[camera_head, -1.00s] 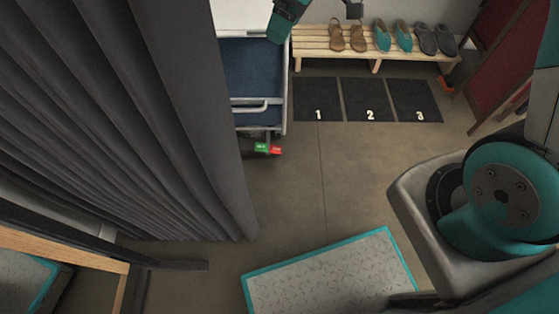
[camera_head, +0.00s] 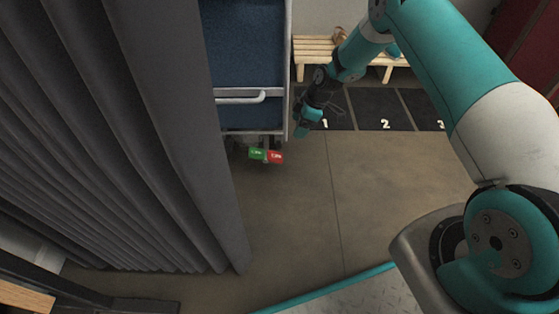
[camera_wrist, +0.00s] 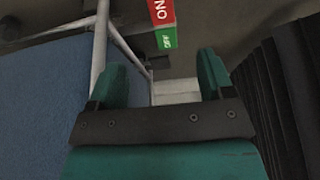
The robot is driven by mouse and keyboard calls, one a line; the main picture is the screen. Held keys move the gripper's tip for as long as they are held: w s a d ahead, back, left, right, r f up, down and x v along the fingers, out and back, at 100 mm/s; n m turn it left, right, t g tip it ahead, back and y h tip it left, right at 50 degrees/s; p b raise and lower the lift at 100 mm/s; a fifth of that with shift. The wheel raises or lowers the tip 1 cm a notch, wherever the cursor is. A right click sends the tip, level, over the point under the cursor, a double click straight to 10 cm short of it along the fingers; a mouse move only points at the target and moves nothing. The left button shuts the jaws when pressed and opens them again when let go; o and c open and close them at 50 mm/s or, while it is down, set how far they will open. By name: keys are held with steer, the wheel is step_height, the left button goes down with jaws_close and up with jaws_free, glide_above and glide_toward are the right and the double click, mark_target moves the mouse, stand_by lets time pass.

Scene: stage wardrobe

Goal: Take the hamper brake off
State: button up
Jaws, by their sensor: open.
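The hamper (camera_head: 245,55) stands at the upper left, blue inside a pale frame with a white handle bar (camera_head: 240,98). Its brake pedal sits low at the hamper's near end, with a green half (camera_head: 257,154) and a red half (camera_head: 276,157). In the wrist view the red half (camera_wrist: 161,10) reads ON and the green half (camera_wrist: 166,40) reads OFF. My gripper (camera_head: 303,122) is open and empty, to the right of the hamper's near corner, above and apart from the pedal. In the wrist view its two teal fingers (camera_wrist: 163,80) stand apart below the pedal.
A dark grey curtain (camera_head: 110,110) hangs along the left, close to the hamper and pedal. A slatted bench (camera_head: 314,48) and numbered dark floor mats (camera_head: 385,108) are behind. A teal-edged platform (camera_head: 345,295) lies in front. The floor between is clear.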

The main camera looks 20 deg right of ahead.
mark_target(278, 157)
steer(key=b+x, duration=0.9)
steer(key=x, duration=0.7)
steer(key=shift+f, duration=0.15)
steer(key=c, duration=0.9)
